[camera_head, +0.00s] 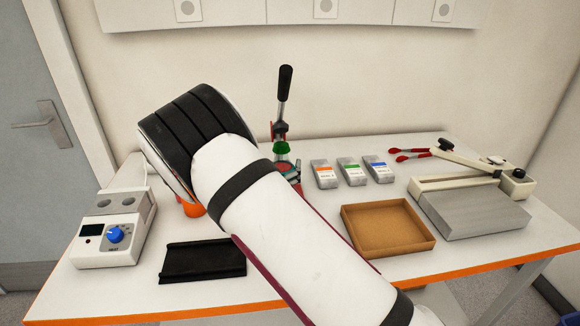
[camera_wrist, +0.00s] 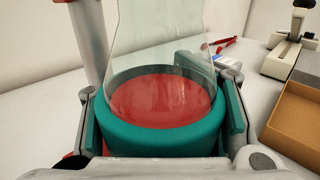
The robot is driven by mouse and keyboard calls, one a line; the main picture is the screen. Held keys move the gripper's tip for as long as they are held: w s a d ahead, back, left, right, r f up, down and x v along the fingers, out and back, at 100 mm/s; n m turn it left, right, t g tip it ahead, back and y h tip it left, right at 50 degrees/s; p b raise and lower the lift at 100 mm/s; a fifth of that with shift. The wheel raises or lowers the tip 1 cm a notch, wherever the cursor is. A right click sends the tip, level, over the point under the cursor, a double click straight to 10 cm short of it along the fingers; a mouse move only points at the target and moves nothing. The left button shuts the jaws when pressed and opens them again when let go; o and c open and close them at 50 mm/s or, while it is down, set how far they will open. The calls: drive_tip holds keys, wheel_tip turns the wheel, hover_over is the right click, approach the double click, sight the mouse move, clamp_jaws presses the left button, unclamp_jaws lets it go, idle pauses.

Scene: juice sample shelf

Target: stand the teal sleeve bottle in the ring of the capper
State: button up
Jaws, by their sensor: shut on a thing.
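The teal sleeve bottle (camera_wrist: 160,135) is clear above, holds red liquid and has a teal band around its lower part. My gripper (camera_wrist: 163,122) is shut on the sleeve, one finger on each side, and the bottle looks about upright. In the head view part of the bottle (camera_head: 284,165) shows beside my arm, at the capper (camera_head: 283,100), which has a black-handled lever and red parts. A green piece shows above the bottle there. The capper's grey post (camera_wrist: 88,40) rises behind the bottle at left. The ring is hidden; I cannot tell whether the bottle is in it.
Three small boxes with orange, green and blue labels (camera_head: 352,171) stand right of the capper. A brown tray (camera_head: 388,250), a grey lever device (camera_head: 475,208) and red-ended tools (camera_head: 410,155) are farther right. A black tray (camera_head: 203,275) and a dial device (camera_head: 112,240) are left.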

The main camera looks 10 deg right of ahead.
drive_tip(key=shift+f+b, duration=0.35)
drive_tip(key=shift+f, duration=0.7)
idle(0.9)
drive_tip(key=o, duration=1.8)
drive_tip(key=shift+c, duration=0.2)
